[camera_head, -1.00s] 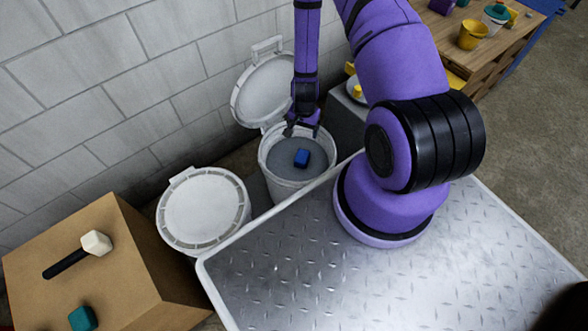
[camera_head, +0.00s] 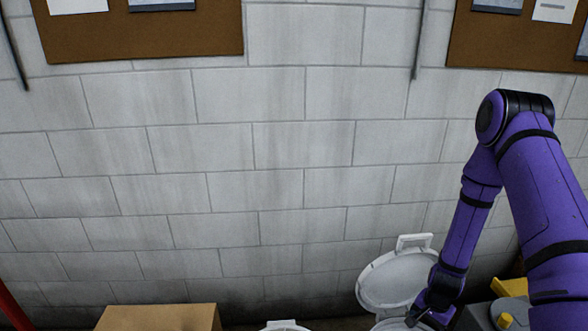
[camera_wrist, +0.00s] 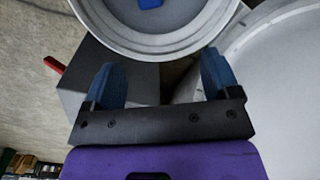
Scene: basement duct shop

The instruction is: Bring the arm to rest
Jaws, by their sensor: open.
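My gripper (camera_head: 430,317) hangs at the lower right of the head view, beside the raised lid of a white bucket. In the wrist view my gripper (camera_wrist: 165,85) is open, its two blue fingers apart with nothing between them. The white bucket (camera_wrist: 118,40) is beyond the fingertips. A blue block (camera_wrist: 150,3) shows inside it, cut by the top edge. My purple arm runs down the right side of the head view.
The bucket's open lid (camera_head: 398,278) stands tilted up near the block wall (camera_head: 260,150). A cardboard box (camera_head: 160,318) is at the lower left. A grey box (camera_wrist: 140,85) is under the left finger.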

